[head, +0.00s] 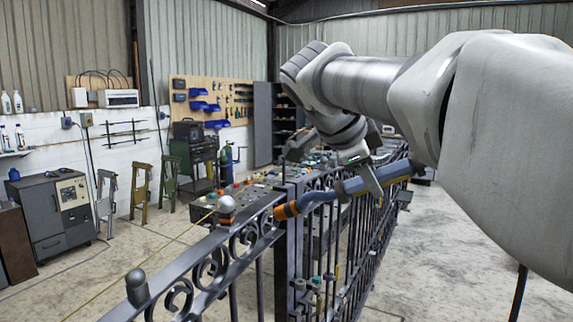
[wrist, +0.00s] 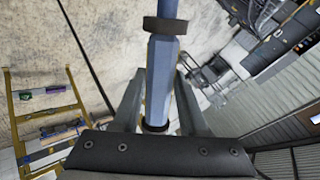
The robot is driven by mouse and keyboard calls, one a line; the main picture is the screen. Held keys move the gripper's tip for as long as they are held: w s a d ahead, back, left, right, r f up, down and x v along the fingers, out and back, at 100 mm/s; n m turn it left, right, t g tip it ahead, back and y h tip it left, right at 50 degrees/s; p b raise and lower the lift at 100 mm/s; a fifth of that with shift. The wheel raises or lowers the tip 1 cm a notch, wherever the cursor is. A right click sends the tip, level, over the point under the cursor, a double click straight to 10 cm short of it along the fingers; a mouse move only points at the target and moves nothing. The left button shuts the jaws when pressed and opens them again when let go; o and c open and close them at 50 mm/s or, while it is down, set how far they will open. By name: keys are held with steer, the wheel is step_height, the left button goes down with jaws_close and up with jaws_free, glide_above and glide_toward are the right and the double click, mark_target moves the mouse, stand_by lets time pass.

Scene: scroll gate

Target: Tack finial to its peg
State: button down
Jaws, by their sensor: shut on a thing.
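My gripper (head: 372,184) is shut on a blue torch-like tool (head: 352,187). The tool lies nearly level, its orange and dark nozzle (head: 285,211) pointing left over the gate, beside the dark post. Any peg under either finial is hidden. In the wrist view, the tool's blue faceted handle (wrist: 160,82) runs between my fingers; its tip is out of sight.
The black scroll gate (head: 205,275) crosses the foreground and joins more railing on the right. A bench with small items (head: 250,192) stands behind it. Stools (head: 142,190) and a grey cabinet (head: 55,215) stand at left.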

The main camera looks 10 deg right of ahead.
mark_target(337, 185)
steer(key=shift+s+r, duration=0.3)
steer(key=shift+r, duration=0.3)
steer(key=shift+w+a+f+p, duration=0.2)
steer(key=shift+w+a+f, duration=0.3)
steer(key=shift+a, duration=0.4)
steer(key=shift+w+a+f+p, duration=0.15)
steer(key=shift+w+a+f, duration=0.3)
steer(key=shift+a, duration=0.5)
steer(key=shift+w+a+f+p, duration=0.2)
steer(key=shift+w+a+f, duration=0.3)
steer(key=shift+a, duration=0.4)
steer(key=shift+s, duration=0.1)
steer(key=c, duration=1)
jaws_free()
jaws_close()
